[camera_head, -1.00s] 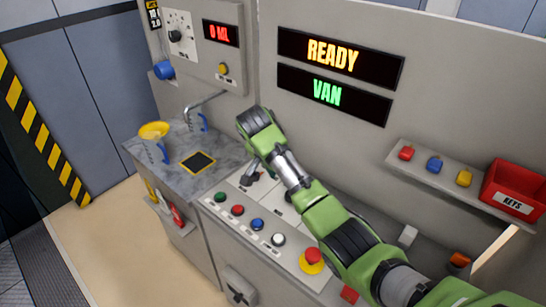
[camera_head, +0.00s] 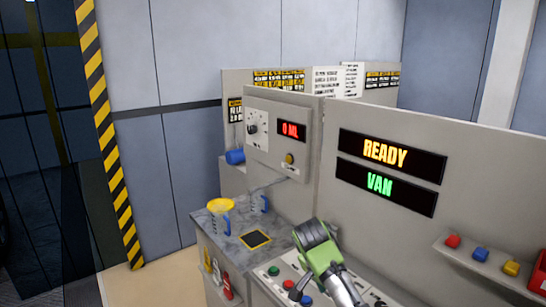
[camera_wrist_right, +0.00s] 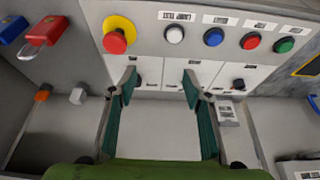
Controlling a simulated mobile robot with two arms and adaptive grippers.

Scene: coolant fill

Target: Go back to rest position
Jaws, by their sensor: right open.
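My right arm (camera_head: 319,250), green with black and silver parts, reaches over the button console at the lower middle of the head view. My right gripper (camera_wrist_right: 160,86) is open in the right wrist view, with its two green-padded fingers apart and nothing between them. It faces the pale front panels below the row of buttons. In the head view its dark fingers (camera_head: 300,285) show partly in front of the console. My left gripper is in neither view.
An emergency stop button (camera_wrist_right: 116,40) and several coloured buttons line the console. Signs (camera_head: 384,150) read READY and VAN; the display (camera_head: 291,130) reads 0 ML. Padlocks (camera_wrist_right: 42,33) hang nearby.

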